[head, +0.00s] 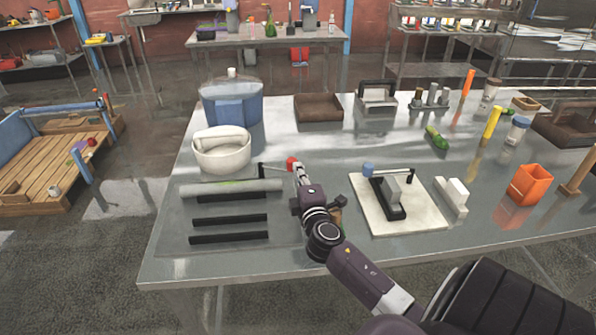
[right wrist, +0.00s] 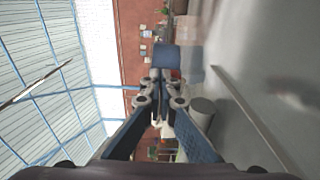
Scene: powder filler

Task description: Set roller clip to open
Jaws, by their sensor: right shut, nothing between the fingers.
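The roller clip seems to belong to the flat board at the table's left, with a grey roller bar (head: 228,188) and black slots (head: 230,220); I cannot tell its setting. A thin black lever (head: 272,168) with a red knob (head: 291,162) rises behind the bar's right end. My right gripper (head: 299,170) is shut and empty, its tips close to the knob; contact is unclear. In the right wrist view the gripper's fingers (right wrist: 160,85) meet in front of a blue block (right wrist: 166,58), and a grey cylinder end (right wrist: 203,106) shows beside them. My left gripper is not in view.
A white bowl (head: 222,154) and blue tub (head: 232,112) stand behind the board. A black device (head: 388,199) on a pale slab (head: 426,210) stands right of my arm. An orange cup (head: 530,185) is farther right. The table's middle is fairly clear.

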